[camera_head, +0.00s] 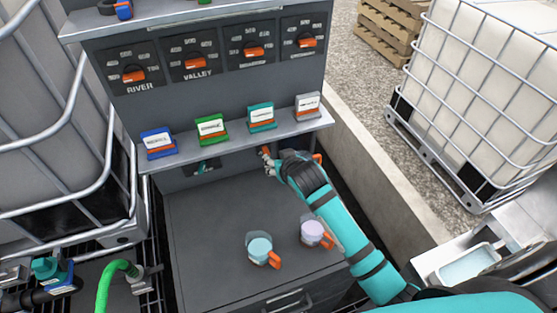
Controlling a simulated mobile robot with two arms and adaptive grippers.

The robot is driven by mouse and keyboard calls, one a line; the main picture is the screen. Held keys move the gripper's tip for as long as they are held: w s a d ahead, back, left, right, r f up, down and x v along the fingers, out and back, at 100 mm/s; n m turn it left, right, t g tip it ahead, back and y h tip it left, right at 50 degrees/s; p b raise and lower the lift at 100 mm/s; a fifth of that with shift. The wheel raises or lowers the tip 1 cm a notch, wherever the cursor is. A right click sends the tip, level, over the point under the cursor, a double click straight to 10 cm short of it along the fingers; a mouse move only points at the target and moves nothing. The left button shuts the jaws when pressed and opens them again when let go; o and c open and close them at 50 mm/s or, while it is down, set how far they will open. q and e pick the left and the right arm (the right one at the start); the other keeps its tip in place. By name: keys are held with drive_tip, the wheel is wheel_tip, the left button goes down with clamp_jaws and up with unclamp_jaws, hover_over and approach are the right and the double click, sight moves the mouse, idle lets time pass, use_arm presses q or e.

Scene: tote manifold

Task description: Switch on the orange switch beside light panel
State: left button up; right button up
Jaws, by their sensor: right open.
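My right arm, teal and black, reaches in from the lower right. Its gripper (268,161) is open below the shelf front, close to the dark cabinet back. A small orange part (317,157) shows just right of my right wrist, under the shelf; I cannot tell whether it is the switch. Four dials with orange knobs sit on the upper panel, among them the RIVER knob (133,76) and the VALLEY knob (194,64). No lit light panel can be made out. My left gripper is not in view.
The shelf (232,137) holds blue, green, teal and grey label boxes. Caged white totes flank the cabinet, with a low concrete wall (375,160) at right.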

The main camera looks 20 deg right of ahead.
drive_tip(key=t+b, duration=0.3)
drive_tip(key=b, duration=0.4)
approach(266, 152)
drive_tip(key=p+x, duration=0.2)
drive_tip(key=x, duration=0.6)
drive_tip(key=shift+w+p, duration=0.25)
drive_tip(key=shift+p, duration=0.05)
clamp_jaws()
